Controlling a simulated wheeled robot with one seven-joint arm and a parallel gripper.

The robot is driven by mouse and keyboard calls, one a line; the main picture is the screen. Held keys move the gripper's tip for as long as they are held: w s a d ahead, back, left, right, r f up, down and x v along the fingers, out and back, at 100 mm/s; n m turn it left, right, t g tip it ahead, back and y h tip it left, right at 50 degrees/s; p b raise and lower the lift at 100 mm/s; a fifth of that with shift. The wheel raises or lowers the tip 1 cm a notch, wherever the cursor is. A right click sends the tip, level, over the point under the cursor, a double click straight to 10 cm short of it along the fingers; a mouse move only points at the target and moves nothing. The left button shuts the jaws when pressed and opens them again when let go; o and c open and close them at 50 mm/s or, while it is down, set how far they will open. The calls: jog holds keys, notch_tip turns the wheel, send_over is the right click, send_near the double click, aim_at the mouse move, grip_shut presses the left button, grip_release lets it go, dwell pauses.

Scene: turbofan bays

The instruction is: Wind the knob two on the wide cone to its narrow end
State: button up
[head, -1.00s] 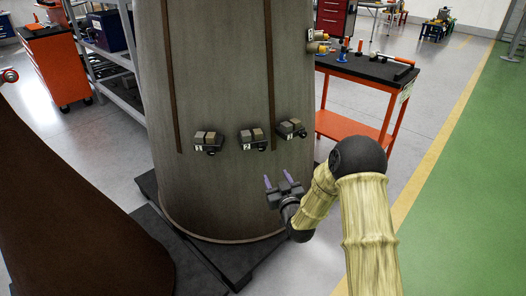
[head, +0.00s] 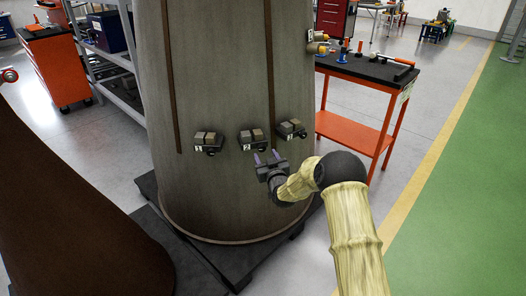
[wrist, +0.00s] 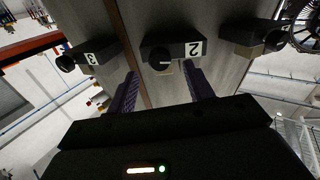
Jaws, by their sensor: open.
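The wide cone (head: 215,190) is a tall grey-brown shell in the middle of the head view, wider toward the floor. Three small dark boxes with numbered plates sit in a row on it. The box labelled 2 (head: 252,134) is the middle one. Its round black knob (wrist: 159,58) shows in the wrist view with a white mark on its face; the mark points right in that picture. My gripper (head: 267,155) is open and empty, just below box two. In the wrist view my fingers (wrist: 160,74) are spread either side of the knob's line, apparently short of it.
Box 1 (head: 207,143) is left of box two and box 3 (head: 291,129) right of it, both close by. A dark brown cone (head: 65,210) stands at left. An orange cart (head: 345,129) with tools stands at right. Floor right of my arm is clear.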

aim_at(263, 149)
jog(key=shift+x, duration=2.25)
jog(key=c, duration=1)
